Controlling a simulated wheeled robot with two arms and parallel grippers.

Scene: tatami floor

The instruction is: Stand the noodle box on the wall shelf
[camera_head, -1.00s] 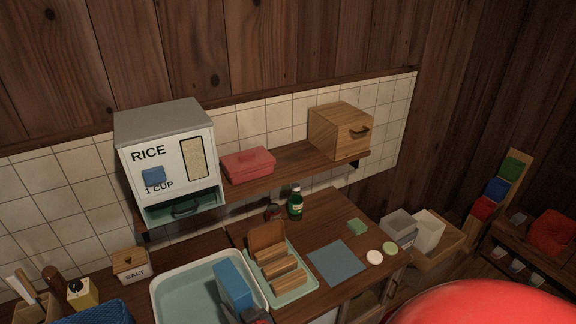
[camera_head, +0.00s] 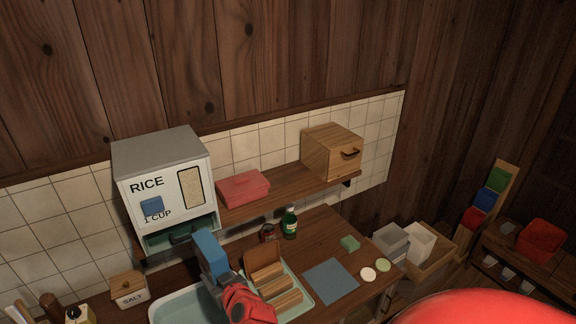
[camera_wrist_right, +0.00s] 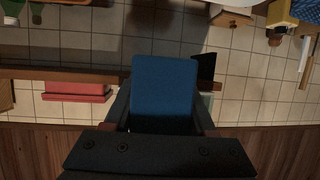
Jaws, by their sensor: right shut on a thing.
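The noodle box appears to be the blue box (camera_head: 209,252), upright and slightly tilted in the head view. My right gripper (camera_head: 222,279) is shut on its lower part and holds it above the pale tray. In the right wrist view the blue box (camera_wrist_right: 165,88) sits between the two dark fingers (camera_wrist_right: 163,115). The wall shelf (camera_head: 285,192) runs along the tiled wall, behind and above the box. It bears a rice dispenser, a red lidded box and a wooden drawer box. My left gripper is out of view.
The rice dispenser (camera_head: 165,185) stands left on the shelf, the red lidded box (camera_head: 243,188) beside it, the wooden drawer box (camera_head: 332,150) at the right. Bare shelf lies between these last two. Below are bottles (camera_head: 289,222) and a rack of brown slabs (camera_head: 268,276).

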